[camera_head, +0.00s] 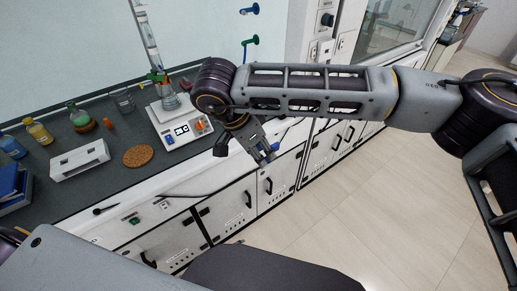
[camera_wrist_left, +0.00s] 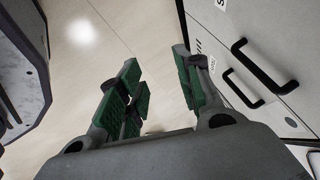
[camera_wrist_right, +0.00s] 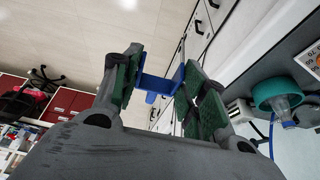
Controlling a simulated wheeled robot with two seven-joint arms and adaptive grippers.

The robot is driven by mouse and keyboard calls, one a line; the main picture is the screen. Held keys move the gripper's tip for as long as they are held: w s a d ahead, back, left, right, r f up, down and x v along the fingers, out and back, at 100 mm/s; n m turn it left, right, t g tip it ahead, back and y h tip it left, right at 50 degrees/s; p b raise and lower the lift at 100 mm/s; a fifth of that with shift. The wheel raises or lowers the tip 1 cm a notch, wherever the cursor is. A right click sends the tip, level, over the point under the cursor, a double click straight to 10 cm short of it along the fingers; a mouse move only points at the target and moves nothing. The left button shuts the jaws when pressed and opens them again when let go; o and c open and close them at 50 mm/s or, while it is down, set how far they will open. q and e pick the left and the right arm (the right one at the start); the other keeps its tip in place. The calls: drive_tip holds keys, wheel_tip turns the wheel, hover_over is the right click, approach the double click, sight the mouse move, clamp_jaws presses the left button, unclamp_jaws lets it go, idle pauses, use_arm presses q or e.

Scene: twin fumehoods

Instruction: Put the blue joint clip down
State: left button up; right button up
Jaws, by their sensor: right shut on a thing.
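The blue joint clip (camera_wrist_right: 158,84) is between the green pads of my right gripper (camera_wrist_right: 162,60) in the right wrist view. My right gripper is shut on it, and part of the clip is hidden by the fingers. In the head view my right gripper (camera_head: 246,151) hangs in front of the bench edge, over the cabinet fronts, and a small blue bit shows beside its fingertips. My left gripper (camera_wrist_left: 157,62) is open and empty in the left wrist view, above the floor beside the cabinet doors. In the head view its fingers cannot be made out.
On the dark bench (camera_head: 112,178) stand a balance (camera_head: 176,138), a cork ring (camera_head: 139,155), a white rack (camera_head: 80,162) and several bottles and flasks. Glassware rises above the balance. Bare bench lies along the front, around the cork ring. The floor (camera_head: 345,195) is clear.

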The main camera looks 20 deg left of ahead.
use_arm(q)
drive_tip(key=s+a+f+n+g, duration=0.2)
drive_tip(key=s+f, duration=0.1)
drive_tip(key=s, duration=0.7)
drive_tip(key=s+a+f+n+g+y, duration=0.1)
drive_tip(key=s+a+f+n+g, duration=0.1)
drive_tip(key=s, duration=0.8)
drive_tip(key=s+a+f+n+g+y, duration=0.1)
drive_tip(key=s+a+f+n+g, duration=0.1)
drive_tip(key=s, duration=0.9)
drive_tip(key=shift+a+f+n, duration=0.6)
drive_tip(key=shift+f+n, duration=0.1)
drive_tip(key=shift+f, duration=0.1)
drive_tip(key=shift+w, duration=0.1)
